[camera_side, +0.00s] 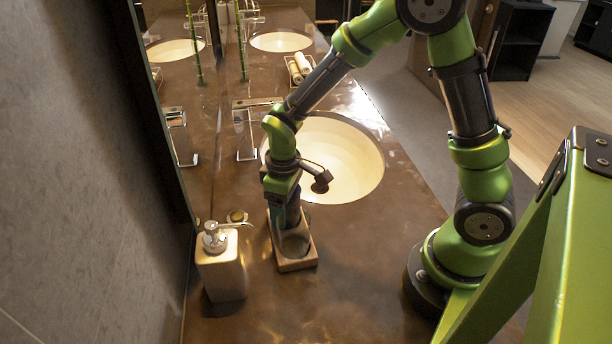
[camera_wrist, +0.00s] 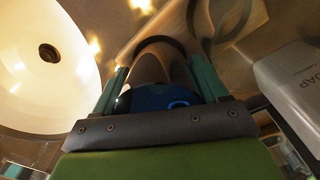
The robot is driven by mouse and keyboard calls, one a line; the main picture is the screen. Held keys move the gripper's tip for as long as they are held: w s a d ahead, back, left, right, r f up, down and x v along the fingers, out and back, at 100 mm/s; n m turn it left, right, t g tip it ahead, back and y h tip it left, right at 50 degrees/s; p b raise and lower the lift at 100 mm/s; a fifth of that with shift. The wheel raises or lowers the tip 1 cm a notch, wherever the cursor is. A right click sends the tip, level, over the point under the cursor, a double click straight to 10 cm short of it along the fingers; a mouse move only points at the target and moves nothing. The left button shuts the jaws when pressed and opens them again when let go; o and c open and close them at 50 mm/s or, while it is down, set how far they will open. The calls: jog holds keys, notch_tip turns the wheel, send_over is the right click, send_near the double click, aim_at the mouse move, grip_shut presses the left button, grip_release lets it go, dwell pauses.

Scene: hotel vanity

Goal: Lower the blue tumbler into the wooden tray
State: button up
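The wooden tray (camera_side: 296,266) lies on the brown counter, with a round recess showing at its near end. My gripper (camera_side: 287,211) points down over the tray's far end. The blue tumbler (camera_wrist: 162,97) is between the two teal fingers of my gripper (camera_wrist: 157,75) in the wrist view, with the fingers at its sides. In the side view the gripper mostly hides it. I cannot tell whether its base touches the tray. The tray (camera_wrist: 128,48) also shows behind the fingers in the wrist view, with a ring-shaped recess at upper right.
A soap dispenser (camera_side: 221,266) stands left of the tray, its nozzle pointing toward it; it is close by in the wrist view (camera_wrist: 292,78). The sink basin (camera_side: 345,165) and a faucet (camera_side: 245,130) lie behind. Counter to the tray's right is clear.

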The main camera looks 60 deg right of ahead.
jog(key=o, duration=0.5)
notch_tip(320, 180, up, 17)
jog(key=shift+s+f, duration=0.1)
dwell(0.7)
jog(key=s+r+m+t, duration=0.1)
jog(key=s+m+t, duration=0.1)
jog(key=s, duration=0.1)
jog(key=s+d+r+m+t+y, duration=0.1)
jog(key=s+m+t, duration=0.1)
jog(key=s+m, duration=0.1)
jog(key=s+d+r+m+t+y, duration=0.1)
jog(key=s+r+m+t, duration=0.1)
jog(key=s, duration=0.3)
jog(key=shift+s+t, duration=0.15)
jog(key=shift+t, duration=0.35)
